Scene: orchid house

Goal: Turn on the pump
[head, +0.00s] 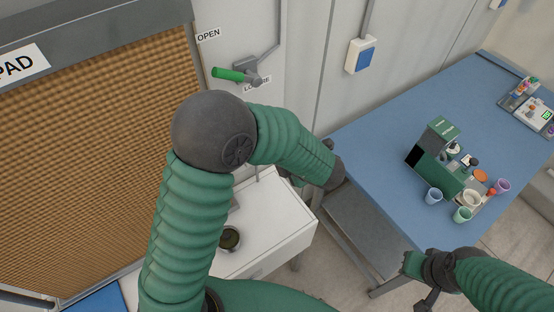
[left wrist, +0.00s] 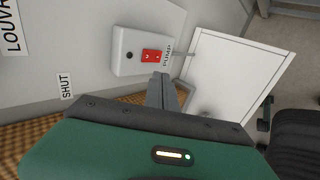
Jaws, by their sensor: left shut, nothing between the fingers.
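The pump switch is a white wall box with a red rocker (left wrist: 151,56) in the left wrist view, with the word PUMP beside it. I cannot tell which way the rocker is set. My left gripper (left wrist: 163,78) is shut and empty, with its fingertips in front of the box just below the rocker in the picture. I cannot tell whether they touch it. In the head view my left arm hides the pump switch and most of this gripper. My right gripper (head: 415,268) is by the blue table's front edge, its jaws unclear.
A green-handled lever (head: 230,74) is on the wall near an OPEN label. A white box with a blue rocker (head: 361,56) is farther right. A white cabinet (head: 270,225) stands below. The blue table (head: 385,130) bears a green machine (head: 436,155) and several cups.

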